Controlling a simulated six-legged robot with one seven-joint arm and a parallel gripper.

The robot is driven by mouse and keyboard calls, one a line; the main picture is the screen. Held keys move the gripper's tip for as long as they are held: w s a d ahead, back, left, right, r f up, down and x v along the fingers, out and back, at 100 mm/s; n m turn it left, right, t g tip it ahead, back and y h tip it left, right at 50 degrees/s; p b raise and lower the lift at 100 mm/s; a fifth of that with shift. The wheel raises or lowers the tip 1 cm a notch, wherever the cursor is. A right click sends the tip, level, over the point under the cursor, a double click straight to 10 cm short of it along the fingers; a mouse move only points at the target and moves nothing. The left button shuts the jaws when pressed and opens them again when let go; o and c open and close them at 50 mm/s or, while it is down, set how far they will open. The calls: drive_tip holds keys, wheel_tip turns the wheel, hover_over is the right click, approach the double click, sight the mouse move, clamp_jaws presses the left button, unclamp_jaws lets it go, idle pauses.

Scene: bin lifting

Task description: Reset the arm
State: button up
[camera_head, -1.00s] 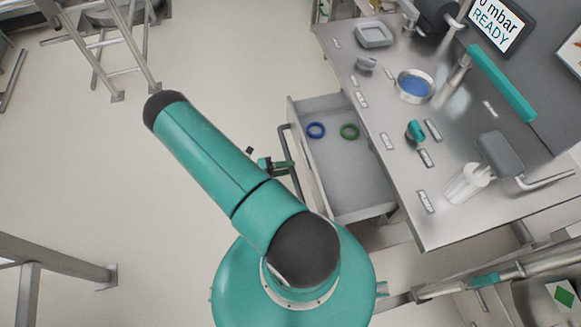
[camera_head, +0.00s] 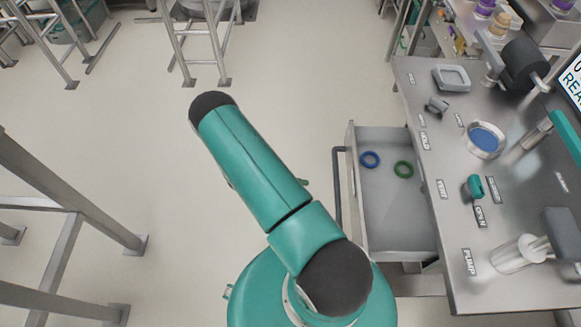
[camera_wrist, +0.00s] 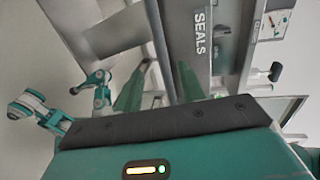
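My arm (camera_head: 250,165) is teal with black joints and reaches up and left in the head view. It hides most of my gripper there. In the wrist view my gripper (camera_wrist: 159,85) has two green fingers spread apart, with no object seen held. A grey bar, apparently the drawer's handle, shows between them in that view; I cannot tell how near it is. The open drawer (camera_head: 395,225) is right of my arm, its handle (camera_head: 338,190) facing left. The drawer front, labelled SEALS, shows in the wrist view (camera_wrist: 203,50).
The steel workbench (camera_head: 450,205) carries a dish, a teal-handled valve and a pump. Metal frames (camera_head: 75,190) stand at left. Open floor (camera_head: 140,120) lies between.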

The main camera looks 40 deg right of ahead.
drive_tip(key=shift+r, duration=0.1)
drive_tip(key=w+a+r+m+t+y, duration=0.25)
drive_tip(key=r+m, duration=0.25)
drive_tip(key=r, duration=0.4)
drive_tip(key=w+a+r+m+t+y, duration=0.15)
drive_tip(key=a+r+m, duration=0.3)
drive_tip(key=r, duration=0.45)
drive_tip(key=w+a+r+m+t+y, duration=0.1)
drive_tip(key=w+a+r+m+y, duration=0.3)
drive_tip(key=r, duration=0.6)
drive_tip(key=s+a+r+m+t+y, duration=0.1)
drive_tip(key=s+a+r+m+t, duration=0.2)
drive_tip(key=r, duration=0.4)
drive_tip(key=s+a+r+m+t+y, duration=0.1)
drive_tip(key=s+a+r+m+t, duration=0.2)
drive_tip(key=s+r+m+t, duration=0.1)
drive_tip(key=s+a+r+m+t+y, duration=0.2)
drive_tip(key=s+a+r+m+t, duration=0.2)
drive_tip(key=r, duration=0.6)
drive_tip(key=s+m, duration=0.2)
drive_tip(key=m, duration=0.1)
